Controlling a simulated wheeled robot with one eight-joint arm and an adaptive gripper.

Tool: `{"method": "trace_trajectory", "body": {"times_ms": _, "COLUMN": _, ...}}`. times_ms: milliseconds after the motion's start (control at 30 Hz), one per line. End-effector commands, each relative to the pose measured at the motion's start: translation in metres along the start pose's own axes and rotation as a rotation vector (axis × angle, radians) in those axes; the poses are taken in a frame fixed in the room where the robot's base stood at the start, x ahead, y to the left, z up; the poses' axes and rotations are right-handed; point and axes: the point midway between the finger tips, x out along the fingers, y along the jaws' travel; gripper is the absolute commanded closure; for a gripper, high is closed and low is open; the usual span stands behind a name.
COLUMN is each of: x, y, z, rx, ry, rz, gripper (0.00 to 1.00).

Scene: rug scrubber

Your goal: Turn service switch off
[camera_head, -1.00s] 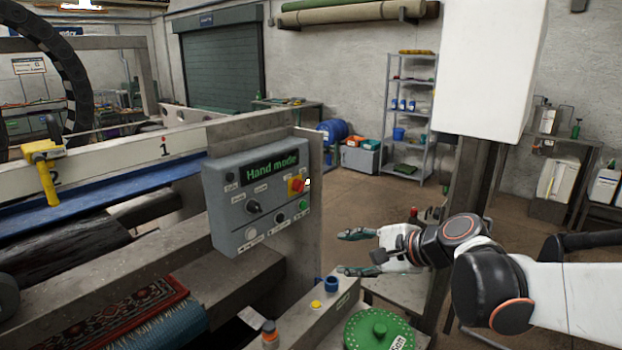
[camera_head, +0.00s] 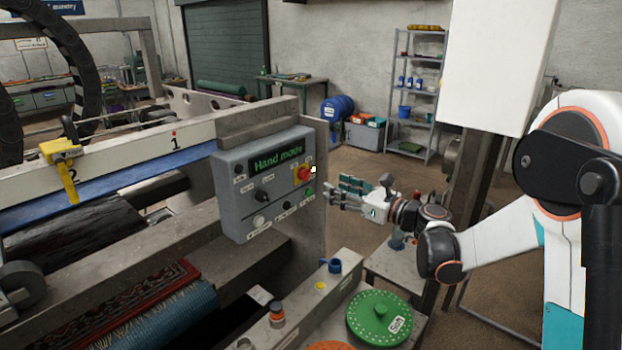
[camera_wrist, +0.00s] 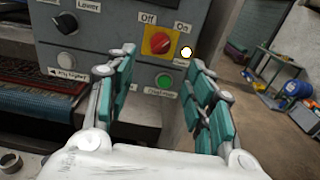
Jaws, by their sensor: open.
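The grey control panel (camera_head: 230,195) shows "Hand mode" in green on its display (camera_head: 276,160). The service switch is a red rotary knob (camera_head: 303,173) on a yellow plate at the panel's right. In the wrist view the red knob (camera_wrist: 159,43) sits between labels "Off" at upper left and "On" at upper right. A white round piece (camera_wrist: 186,52) shows at the plate's right edge. My gripper (camera_head: 340,192) is open and empty just right of the panel. In the wrist view its teal-padded fingers (camera_wrist: 160,90) stand apart below and either side of the knob, not visibly touching it.
A green button (camera_wrist: 165,81) lies below the switch, and black and white knobs lie to its left. A grey post rises at right. Open floor lies behind.

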Motion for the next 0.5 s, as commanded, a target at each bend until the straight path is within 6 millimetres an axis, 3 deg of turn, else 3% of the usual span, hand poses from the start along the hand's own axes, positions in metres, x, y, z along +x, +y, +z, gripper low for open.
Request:
{"method": "trace_trajectory", "body": {"times_ms": 300, "x": 0.064, "y": 0.001, "z": -0.001, "rx": -0.002, "ry": 0.001, "rz": 0.002, "gripper": 0.51}}
{"method": "trace_trajectory", "body": {"times_ms": 500, "x": 0.091, "y": 0.000, "z": -0.001, "rx": -0.002, "ry": 0.001, "rz": 0.001, "gripper": 0.51}}
